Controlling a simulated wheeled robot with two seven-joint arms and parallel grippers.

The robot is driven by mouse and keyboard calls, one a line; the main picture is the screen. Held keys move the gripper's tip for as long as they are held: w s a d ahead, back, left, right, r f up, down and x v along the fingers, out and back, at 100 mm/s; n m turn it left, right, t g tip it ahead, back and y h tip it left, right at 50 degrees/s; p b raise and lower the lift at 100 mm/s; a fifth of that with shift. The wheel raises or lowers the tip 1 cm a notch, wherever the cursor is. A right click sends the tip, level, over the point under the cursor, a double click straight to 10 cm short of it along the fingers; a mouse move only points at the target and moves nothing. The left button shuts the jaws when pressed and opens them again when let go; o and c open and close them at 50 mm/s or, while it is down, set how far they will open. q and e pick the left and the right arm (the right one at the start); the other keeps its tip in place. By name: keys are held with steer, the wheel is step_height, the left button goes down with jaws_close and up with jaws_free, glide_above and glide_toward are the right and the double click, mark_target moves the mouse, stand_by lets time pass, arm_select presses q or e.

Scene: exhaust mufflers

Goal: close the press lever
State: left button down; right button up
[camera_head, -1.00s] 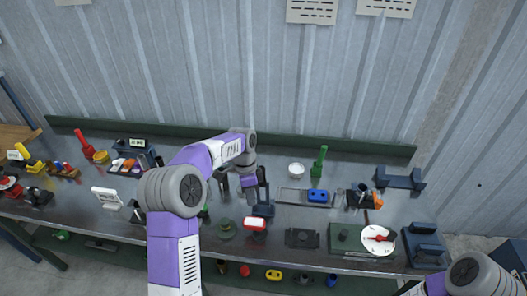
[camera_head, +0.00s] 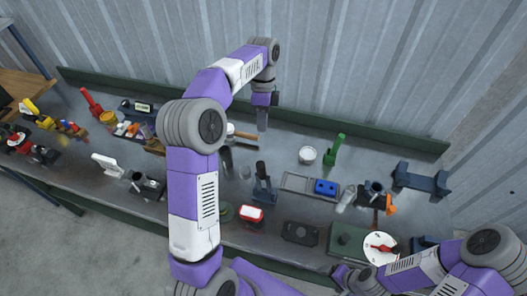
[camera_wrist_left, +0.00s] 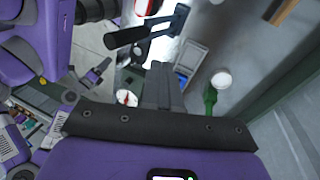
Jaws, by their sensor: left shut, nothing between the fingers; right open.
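The press (camera_head: 264,194) is a dark blue piece in the middle of the bench. Its lever (camera_head: 261,170) has a black grip and stands up from it. In the left wrist view the lever's black grip (camera_wrist_left: 125,37) and the blue press frame (camera_wrist_left: 172,26) show at the top. My left gripper (camera_head: 262,122) is above the bench, behind and apart from the lever; its fingers (camera_wrist_left: 160,85) are together and empty. My right gripper (camera_head: 345,276) is low at the bench's front edge, far from the press, open, its fingers partly unclear.
A white dial (camera_head: 380,248) is near my right arm. A wall stands behind the bench.

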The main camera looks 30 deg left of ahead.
arm_select(q)
steer(key=s+d+f, duration=0.2)
steer(key=s+f, duration=0.3)
steer(key=f, duration=0.3)
steer(key=shift+s+d+f, duration=0.15)
steer(key=shift+d+f, duration=0.15)
steer(key=shift+d, duration=0.05)
steer(key=shift+d, duration=0.1)
